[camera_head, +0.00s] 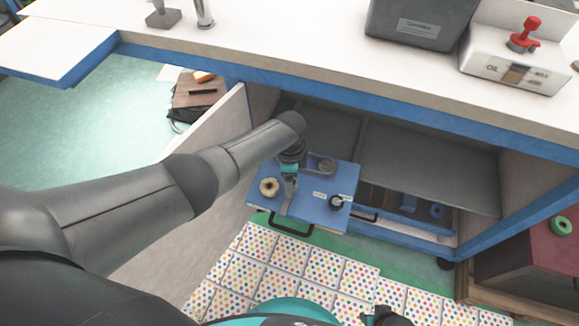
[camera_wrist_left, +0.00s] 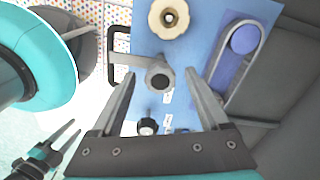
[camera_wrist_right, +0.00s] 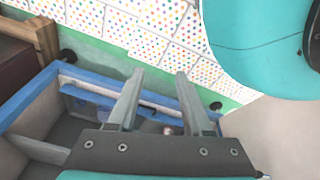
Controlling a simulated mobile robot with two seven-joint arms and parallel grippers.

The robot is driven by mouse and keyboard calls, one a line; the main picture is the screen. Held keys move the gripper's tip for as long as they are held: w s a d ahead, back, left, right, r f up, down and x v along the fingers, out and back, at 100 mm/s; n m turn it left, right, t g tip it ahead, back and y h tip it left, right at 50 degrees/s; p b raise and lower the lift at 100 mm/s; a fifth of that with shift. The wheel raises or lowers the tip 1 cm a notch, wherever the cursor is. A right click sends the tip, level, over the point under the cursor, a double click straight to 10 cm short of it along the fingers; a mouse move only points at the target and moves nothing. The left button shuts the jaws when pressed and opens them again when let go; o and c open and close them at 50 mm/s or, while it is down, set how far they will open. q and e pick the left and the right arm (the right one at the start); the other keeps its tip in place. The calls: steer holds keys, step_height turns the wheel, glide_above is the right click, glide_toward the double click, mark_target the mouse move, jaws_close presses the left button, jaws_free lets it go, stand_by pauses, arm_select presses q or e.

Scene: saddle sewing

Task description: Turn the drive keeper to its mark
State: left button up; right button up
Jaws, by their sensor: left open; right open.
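A blue panel (camera_head: 315,213) sits pulled out below the bench, with a black handle at its front. In the left wrist view, a grey lobed knob (camera_wrist_left: 158,76), perhaps the drive keeper, stands on the panel (camera_wrist_left: 200,40). My left gripper (camera_wrist_left: 161,71) is open above the panel, its fingers on either side of this knob with gaps showing. A cream knob (camera_wrist_left: 168,17) and a black knob (camera_wrist_left: 147,126) with small white labels are beside it. In the head view my left gripper (camera_head: 288,200) partly hides the panel. My right gripper (camera_wrist_right: 160,74) is open and empty, away from the panel.
The white bench top (camera_head: 300,50) overhangs the panel, carrying a grey box (camera_head: 420,30) and a white box with a red knob (camera_head: 512,65). A wooden side wall (camera_head: 215,140) stands left. An open compartment (camera_head: 410,205) with blue parts lies right.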

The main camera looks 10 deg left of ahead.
arm_select(q)
steer(key=shift+r+p, duration=0.3)
steer(key=shift+r, duration=0.05)
step_height(320, 180, up, 2)
steer(key=shift+p, duration=1)
step_height(320, 180, up, 2)
steer(key=shift+r+p, duration=0.25)
steer(key=shift+p, duration=1)
arm_select(e)
steer(key=s+d, duration=0.4)
steer(key=s, duration=0.3)
arm_select(q)
step_height(320, 180, up, 10)
steer(key=p, duration=1)
arm_select(e)
steer(key=s+a+r+g, duration=0.1)
steer(key=s+a+r, duration=0.2)
steer(key=s+r, duration=0.3)
steer(key=shift+a+r, duration=0.4)
steer(key=shift+r, duration=0.8)
